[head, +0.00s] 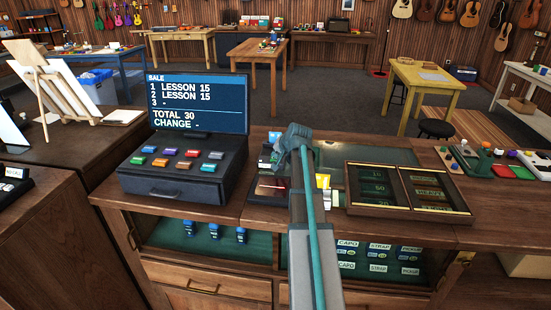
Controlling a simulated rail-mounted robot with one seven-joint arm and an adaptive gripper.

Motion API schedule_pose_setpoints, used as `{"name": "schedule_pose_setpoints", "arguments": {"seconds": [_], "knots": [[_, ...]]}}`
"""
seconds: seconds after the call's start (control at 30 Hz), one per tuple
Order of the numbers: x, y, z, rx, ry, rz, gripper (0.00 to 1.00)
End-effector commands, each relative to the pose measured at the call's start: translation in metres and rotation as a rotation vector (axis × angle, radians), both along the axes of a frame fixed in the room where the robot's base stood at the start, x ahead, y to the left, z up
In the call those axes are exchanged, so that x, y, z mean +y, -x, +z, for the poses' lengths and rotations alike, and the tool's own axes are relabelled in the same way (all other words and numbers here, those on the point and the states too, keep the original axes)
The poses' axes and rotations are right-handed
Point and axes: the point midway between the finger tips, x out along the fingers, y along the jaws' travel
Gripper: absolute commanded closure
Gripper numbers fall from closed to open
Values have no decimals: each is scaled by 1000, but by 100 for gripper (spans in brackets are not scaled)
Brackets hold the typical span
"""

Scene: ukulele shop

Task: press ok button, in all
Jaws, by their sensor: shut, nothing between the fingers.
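The cash register (178,172) stands on the counter at left of centre, with two rows of coloured keys (181,158) on its sloped top. Key labels are too small to read, so I cannot tell which is the OK button. Its screen (198,103) reads SALE, LESSON 15 on lines 1 and 2, a dash on line 3, TOTAL 30 and CHANGE with a dash. My gripper (287,153) is shut and empty, above the counter to the right of the register, apart from the keys. My arm hides part of the counter behind it.
Small items, including a dark red one (271,187), lie between register and arm. A wooden tray (408,211) with marked compartments sits to the right. Coloured pieces on a board (488,160) stand at the far right. An easel (54,85) stands left.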

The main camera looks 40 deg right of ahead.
Motion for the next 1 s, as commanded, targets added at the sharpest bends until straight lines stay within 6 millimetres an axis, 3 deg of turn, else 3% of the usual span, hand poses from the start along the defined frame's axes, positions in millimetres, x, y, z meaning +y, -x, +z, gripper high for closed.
{"name": "schedule_pose_setpoints", "arguments": {"seconds": [0.23,0.7,1.0], "knots": [[0,0,13,0,0,0,100],[0,0,17,0,0,0,100],[0,0,41,-1,1,-1,100]]}}
